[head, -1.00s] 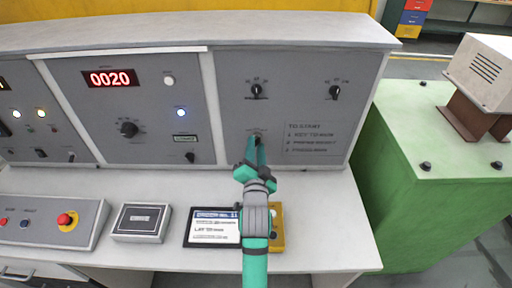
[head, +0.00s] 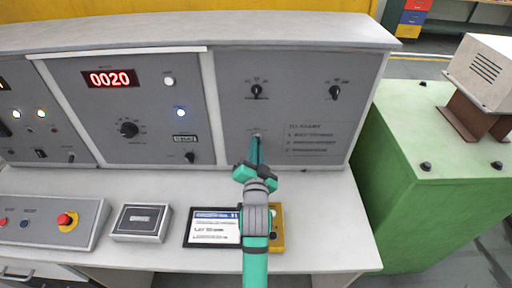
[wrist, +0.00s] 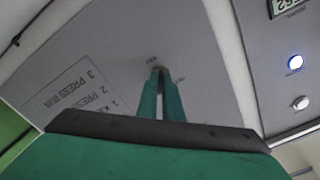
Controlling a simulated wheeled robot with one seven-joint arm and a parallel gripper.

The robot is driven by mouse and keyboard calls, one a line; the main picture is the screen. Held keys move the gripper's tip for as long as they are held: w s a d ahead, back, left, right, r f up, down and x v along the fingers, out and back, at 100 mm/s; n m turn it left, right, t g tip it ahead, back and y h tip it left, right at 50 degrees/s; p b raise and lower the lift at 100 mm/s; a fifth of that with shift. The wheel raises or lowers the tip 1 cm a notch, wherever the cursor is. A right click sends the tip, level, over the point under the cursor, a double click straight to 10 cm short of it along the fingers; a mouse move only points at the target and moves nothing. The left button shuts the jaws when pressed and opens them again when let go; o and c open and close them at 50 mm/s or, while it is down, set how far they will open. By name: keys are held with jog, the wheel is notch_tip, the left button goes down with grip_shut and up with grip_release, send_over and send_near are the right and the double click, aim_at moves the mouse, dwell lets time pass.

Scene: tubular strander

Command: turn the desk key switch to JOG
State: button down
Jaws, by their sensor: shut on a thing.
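The desk key switch (head: 257,134) is a small fitting low on the right-hand grey panel. My teal gripper (head: 257,139) reaches up to it, with its fingertips closed on the key. In the wrist view the two fingers (wrist: 160,85) converge on the key switch (wrist: 158,68), and small position labels show around it. The fingertips hide most of the key. The labels are too small and blurred to read, so I cannot tell which position the key points to.
Printed start instructions (head: 318,138) are right of the switch. Two rotary knobs sit above it, left (head: 256,91) and right (head: 334,92). A tablet-like display (head: 212,228) and a yellow box (head: 277,238) lie on the desk below my arm. A red emergency button (head: 66,219) is far left.

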jog(key=shift+n, duration=3.6)
jog(key=c, duration=1.9)
grip_release()
jog(key=s, duration=1)
jog(key=shift+s, duration=0.4)
jog(key=shift+d, duration=0.1)
